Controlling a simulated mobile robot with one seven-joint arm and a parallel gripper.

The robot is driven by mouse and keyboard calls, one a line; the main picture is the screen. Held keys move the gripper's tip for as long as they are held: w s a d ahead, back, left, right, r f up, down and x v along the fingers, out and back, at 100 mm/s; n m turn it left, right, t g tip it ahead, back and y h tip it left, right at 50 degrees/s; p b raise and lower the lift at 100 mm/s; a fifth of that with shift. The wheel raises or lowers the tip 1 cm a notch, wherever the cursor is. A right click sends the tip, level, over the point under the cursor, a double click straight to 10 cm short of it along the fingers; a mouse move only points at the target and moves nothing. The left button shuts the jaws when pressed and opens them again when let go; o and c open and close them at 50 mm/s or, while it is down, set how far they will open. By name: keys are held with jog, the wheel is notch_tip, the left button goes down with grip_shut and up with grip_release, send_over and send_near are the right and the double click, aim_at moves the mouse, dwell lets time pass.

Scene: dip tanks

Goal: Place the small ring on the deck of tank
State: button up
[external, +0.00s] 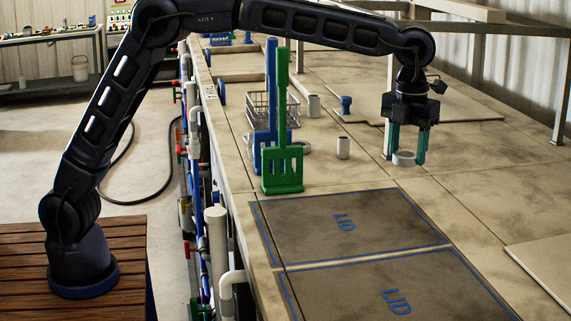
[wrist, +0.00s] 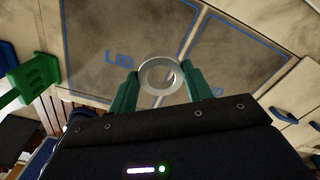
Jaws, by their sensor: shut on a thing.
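The small ring (external: 403,158) is pale grey and sits between the green fingers of my gripper (external: 405,155) in the external view. My gripper is shut on it. In the wrist view the ring (wrist: 158,74) lies between both fingertips of my gripper (wrist: 160,80), its hole facing the camera. The ring is close over the tank deck (external: 440,165) in the external view; I cannot tell whether it touches. The deck is a stained beige surface, and this part is beyond the blue-outlined lids.
Two lids marked LID (external: 345,222) lie in the near deck. Green (external: 282,150) and blue (external: 270,110) upright paddles stand left of my gripper, by a wire basket (external: 258,108). A small grey cylinder (external: 343,148) stands nearby. A flat panel (external: 545,265) lies at right.

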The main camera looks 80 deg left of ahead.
aim_at(399, 235)
notch_tip(399, 235, down, 16)
jog(key=shift+f, duration=0.25)
dwell(0.4)
jog(key=shift+f, duration=0.15)
jog(key=o, duration=1)
